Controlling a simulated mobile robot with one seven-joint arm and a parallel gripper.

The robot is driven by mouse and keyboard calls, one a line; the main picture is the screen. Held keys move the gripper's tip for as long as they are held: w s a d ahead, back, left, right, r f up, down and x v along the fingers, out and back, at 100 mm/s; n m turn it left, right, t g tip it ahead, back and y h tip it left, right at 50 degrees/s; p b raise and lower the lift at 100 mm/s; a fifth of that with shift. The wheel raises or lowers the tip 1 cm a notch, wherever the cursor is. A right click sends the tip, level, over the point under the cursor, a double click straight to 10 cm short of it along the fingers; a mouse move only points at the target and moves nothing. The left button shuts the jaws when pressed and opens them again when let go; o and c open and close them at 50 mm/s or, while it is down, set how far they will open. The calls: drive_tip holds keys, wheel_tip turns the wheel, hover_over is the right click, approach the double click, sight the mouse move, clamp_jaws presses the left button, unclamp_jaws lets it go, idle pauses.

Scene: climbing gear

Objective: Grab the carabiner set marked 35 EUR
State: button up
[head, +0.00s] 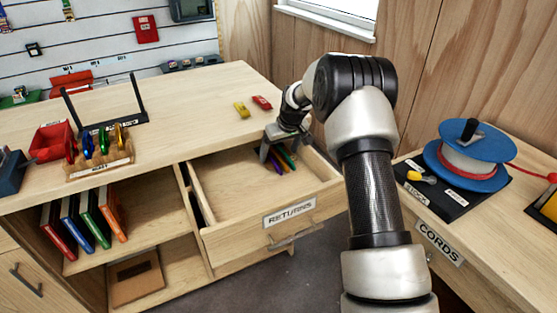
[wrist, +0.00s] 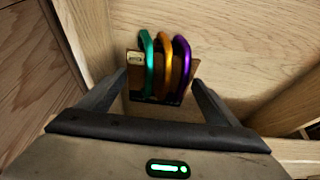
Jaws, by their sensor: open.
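A carabiner set (wrist: 165,70) with green, orange and purple carabiners on a small brown holder sits in the open drawer. A small pale tag (wrist: 135,58) is on the holder's left; its print is too small to read. In the head view this set (head: 284,160) shows partly, behind my gripper. My gripper (head: 277,148) is open above it, at the drawer's back right. In the wrist view its fingers (wrist: 158,88) stand either side of the set, apart from it. Another carabiner set (head: 101,147) stands in a wooden rack on the counter; its tags are unreadable.
The drawer (head: 232,190), labelled RETURNS, is pulled out, its front left bare. Its walls stand close around my gripper. A yellow item (head: 241,109) and a red item (head: 262,102) lie on the counter behind. A blue cord spool (head: 467,155) stands at right.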

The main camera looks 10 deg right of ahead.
drive_tip(key=c, duration=1.2)
